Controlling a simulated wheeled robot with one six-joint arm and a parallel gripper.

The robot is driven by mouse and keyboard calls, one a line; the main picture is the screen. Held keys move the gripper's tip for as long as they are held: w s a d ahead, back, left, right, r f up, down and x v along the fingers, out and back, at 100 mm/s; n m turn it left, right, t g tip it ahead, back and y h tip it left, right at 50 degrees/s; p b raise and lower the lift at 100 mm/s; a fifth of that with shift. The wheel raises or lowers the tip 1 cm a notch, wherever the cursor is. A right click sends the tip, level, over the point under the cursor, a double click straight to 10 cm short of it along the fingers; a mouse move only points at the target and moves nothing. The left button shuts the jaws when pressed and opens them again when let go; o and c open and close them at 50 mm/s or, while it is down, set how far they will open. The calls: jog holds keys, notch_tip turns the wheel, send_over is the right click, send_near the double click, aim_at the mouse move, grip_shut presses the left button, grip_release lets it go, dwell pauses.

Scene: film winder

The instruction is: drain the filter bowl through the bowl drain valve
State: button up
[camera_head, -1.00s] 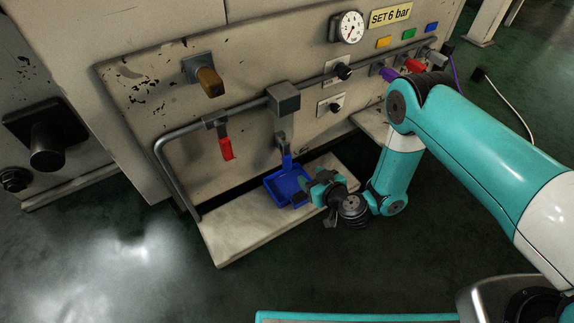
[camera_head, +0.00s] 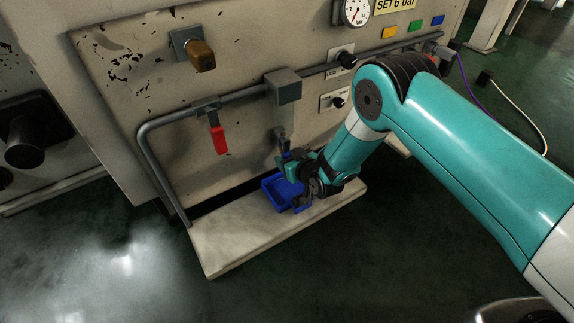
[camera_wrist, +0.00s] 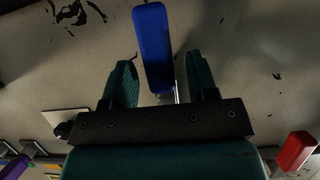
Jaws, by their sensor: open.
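The grey filter block (camera_head: 283,87) sits on the pipe along the panel. The bowl below it is hard to make out against the panel. A drain fitting (camera_head: 281,134) is under it. The blue drain valve lever (camera_wrist: 153,45) hangs below the fitting and is mostly hidden by my gripper in the head view. My gripper (camera_head: 290,168) is open at the lever; in the wrist view (camera_wrist: 159,65) the lever lies between the two fingers, with a gap on each side. The blue tray (camera_head: 271,196) stands on the ledge below, partly hidden by my gripper.
A red lever (camera_head: 219,139) hangs from the pipe to the left, with an orange-brown knob (camera_head: 202,56) above. Dark knobs (camera_head: 338,100) and a gauge (camera_head: 355,11) are to the right. The left part of the pale ledge (camera_head: 225,240) is clear.

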jog(key=shift+w+a+f+b, duration=0.2)
jog(key=shift+w+a+b, duration=0.15)
jog(key=shift+w, duration=0.25)
jog(key=shift+c, duration=0.2)
grip_shut()
